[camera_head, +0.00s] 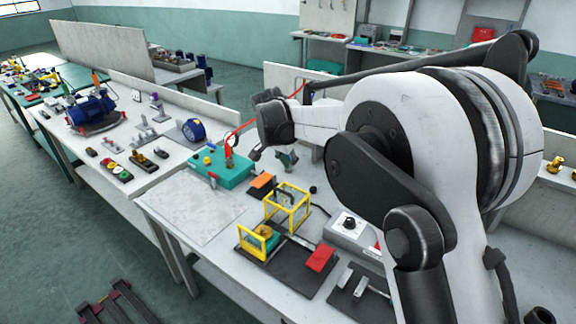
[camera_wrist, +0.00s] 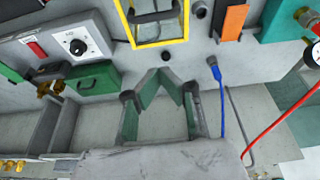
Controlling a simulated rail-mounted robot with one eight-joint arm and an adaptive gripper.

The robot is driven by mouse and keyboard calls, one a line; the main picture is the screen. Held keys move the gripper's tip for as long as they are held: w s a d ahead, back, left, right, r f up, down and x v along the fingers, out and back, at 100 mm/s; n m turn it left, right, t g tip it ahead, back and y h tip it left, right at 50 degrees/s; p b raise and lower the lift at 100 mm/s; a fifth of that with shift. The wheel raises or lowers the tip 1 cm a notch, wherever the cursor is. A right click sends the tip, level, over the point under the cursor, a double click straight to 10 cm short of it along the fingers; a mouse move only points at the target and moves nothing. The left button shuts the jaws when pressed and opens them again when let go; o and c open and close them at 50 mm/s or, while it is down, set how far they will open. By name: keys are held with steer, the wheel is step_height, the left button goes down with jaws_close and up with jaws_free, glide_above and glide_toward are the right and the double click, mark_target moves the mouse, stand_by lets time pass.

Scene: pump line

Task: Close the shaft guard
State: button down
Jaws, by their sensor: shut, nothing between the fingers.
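Two yellow-framed parts could be the shaft guard; I cannot tell which. One is a box-shaped yellow cage (camera_head: 287,208) with clear sides, standing on the table. The other is an upright yellow frame (camera_head: 251,244) on a dark base plate (camera_head: 283,277), beside a green block and a red block. In the wrist view, a yellow frame (camera_wrist: 160,42) with dark parts inside shows at the top edge, cut off. My gripper (camera_wrist: 160,78) is shut and empty, its fingertips apart from the frame. In the head view my wrist hangs behind the cage; the fingers are hard to make out.
A grey control box (camera_head: 349,233) with a knob stands right of the cage. An orange panel (camera_head: 261,184) and a teal box (camera_head: 222,168) with a red hose stand left. A blue hose (camera_wrist: 217,95) lies near my fingers. The pale mat (camera_head: 190,208) is clear.

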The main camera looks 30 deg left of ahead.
steer(key=p, duration=0.1)
glide_above(286, 197)
steer(key=w, duration=0.4)
steer(key=f, duration=0.7)
steer(key=shift+d+f, duration=0.2)
steer(key=shift+d, duration=0.05)
steer(key=s, duration=0.3)
steer(key=shift+s+a+f+p, duration=0.15)
steer(key=shift+s+p, duration=0.1)
steer(key=shift+p, duration=0.15)
steer(key=shift+s+f, duration=0.15)
steer(key=shift+s, duration=0.15)
steer(key=s+a+b, duration=0.1)
steer(key=s+b, duration=0.3)
steer(key=s, duration=0.9)
steer(key=shift+s+a, duration=0.3)
steer(key=shift+f, duration=0.1)
